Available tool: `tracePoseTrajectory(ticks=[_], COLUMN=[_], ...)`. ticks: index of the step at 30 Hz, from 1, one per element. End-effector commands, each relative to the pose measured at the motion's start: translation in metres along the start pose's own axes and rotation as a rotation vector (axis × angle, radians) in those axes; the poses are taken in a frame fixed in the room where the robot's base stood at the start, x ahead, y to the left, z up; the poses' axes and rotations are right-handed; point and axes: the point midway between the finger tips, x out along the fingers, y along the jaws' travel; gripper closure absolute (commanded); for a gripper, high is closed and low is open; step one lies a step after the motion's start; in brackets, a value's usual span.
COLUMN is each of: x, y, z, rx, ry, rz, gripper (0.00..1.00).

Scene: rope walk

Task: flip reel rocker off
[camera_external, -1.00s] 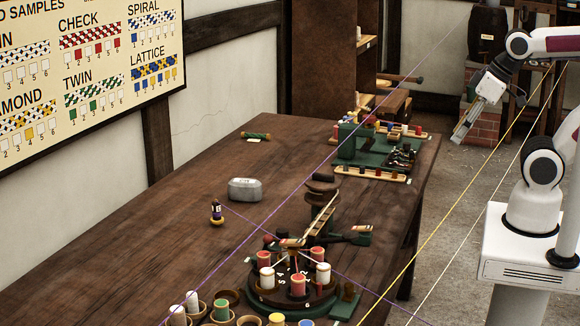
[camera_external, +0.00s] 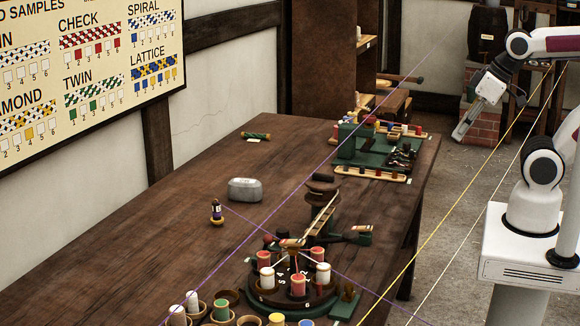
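The reel rocker is too small to single out. A green machine (camera_external: 347,141) with dark parts stands at the far right end of the table, and dark levers or fittings (camera_external: 402,157) sit on its right side. A small green block (camera_external: 345,305) with a knob sits beside the round spool carousel (camera_external: 262,300) near the front. I cannot tell whether either carries the rocker. My gripper (camera_external: 461,133) hangs in the air right of the table's far end, pointing down and left, apart from everything. Its finger gap is not clear, and I see nothing held in it.
A grey metal block (camera_external: 245,189) and a small purple-topped bobbin (camera_external: 216,212) stand mid-table. Several spool cups (camera_external: 224,312) line the front. Purple and yellow cords (camera_external: 450,209) stretch across the view. The left part of the table (camera_external: 130,240) is bare.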

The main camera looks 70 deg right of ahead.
Motion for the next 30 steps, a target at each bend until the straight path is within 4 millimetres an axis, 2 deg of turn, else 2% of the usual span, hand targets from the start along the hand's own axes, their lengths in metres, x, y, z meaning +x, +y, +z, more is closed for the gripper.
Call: tracePoseTrajectory(ticks=[14,30], x=[0.022,0.059], y=[-0.012,-0.032], z=[0.001,-0.023], rx=[-0.046,-0.11], ry=[-0.102,-0.234], rz=[-0.021,-0.036], gripper=[1.0,1.0])
